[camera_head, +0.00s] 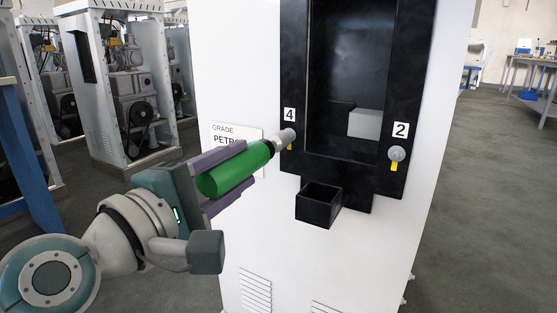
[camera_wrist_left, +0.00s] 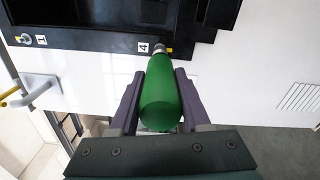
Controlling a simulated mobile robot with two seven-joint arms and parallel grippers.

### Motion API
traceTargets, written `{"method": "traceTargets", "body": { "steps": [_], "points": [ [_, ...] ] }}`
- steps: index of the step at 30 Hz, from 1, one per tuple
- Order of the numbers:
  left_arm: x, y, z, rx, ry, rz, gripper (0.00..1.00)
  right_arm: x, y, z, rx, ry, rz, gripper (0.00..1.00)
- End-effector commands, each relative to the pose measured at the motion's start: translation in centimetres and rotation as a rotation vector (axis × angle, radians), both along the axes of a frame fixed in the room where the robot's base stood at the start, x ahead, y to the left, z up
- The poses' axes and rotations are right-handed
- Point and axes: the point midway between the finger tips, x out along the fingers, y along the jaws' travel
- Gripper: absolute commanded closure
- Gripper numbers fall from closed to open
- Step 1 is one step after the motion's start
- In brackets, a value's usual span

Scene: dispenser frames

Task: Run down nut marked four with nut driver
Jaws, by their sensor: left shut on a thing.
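The green nut driver (camera_head: 236,172) is held between the purple fingers of my left gripper (camera_head: 228,170). Its metal socket points at the nut place marked four, below the label 4 (camera_head: 290,114), and seems to meet it; the nut itself is hidden by the socket. In the left wrist view the green driver (camera_wrist_left: 160,100) lies between the fingers of my left gripper (camera_wrist_left: 158,90), its tip beside the label 4 (camera_wrist_left: 143,47). A nut (camera_head: 397,153) with a yellow mark below it sits under the label 2 (camera_head: 401,130). My right gripper is not in view.
The black dispenser panel (camera_head: 295,65) is on a white cabinet (camera_head: 235,60). A small open black box (camera_head: 318,204) sticks out below it. In the left wrist view a grey handle (camera_wrist_left: 38,88) is at left. Open machine frames (camera_head: 110,90) stand behind left.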

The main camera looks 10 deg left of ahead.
Motion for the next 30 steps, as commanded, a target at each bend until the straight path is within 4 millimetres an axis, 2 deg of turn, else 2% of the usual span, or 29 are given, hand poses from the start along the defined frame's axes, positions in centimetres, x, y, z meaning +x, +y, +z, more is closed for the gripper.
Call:
{"method": "traceTargets", "body": {
  "steps": [18, 30],
  "points": [
    [-3.7, 1.3, 0.2, 0.000, -0.004, 0.000, 1.00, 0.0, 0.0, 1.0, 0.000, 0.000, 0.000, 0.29],
    [-4.0, 1.4, 0.3, -0.002, -0.005, 0.000, 1.00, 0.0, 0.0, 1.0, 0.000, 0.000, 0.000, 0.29]
  ]
}}
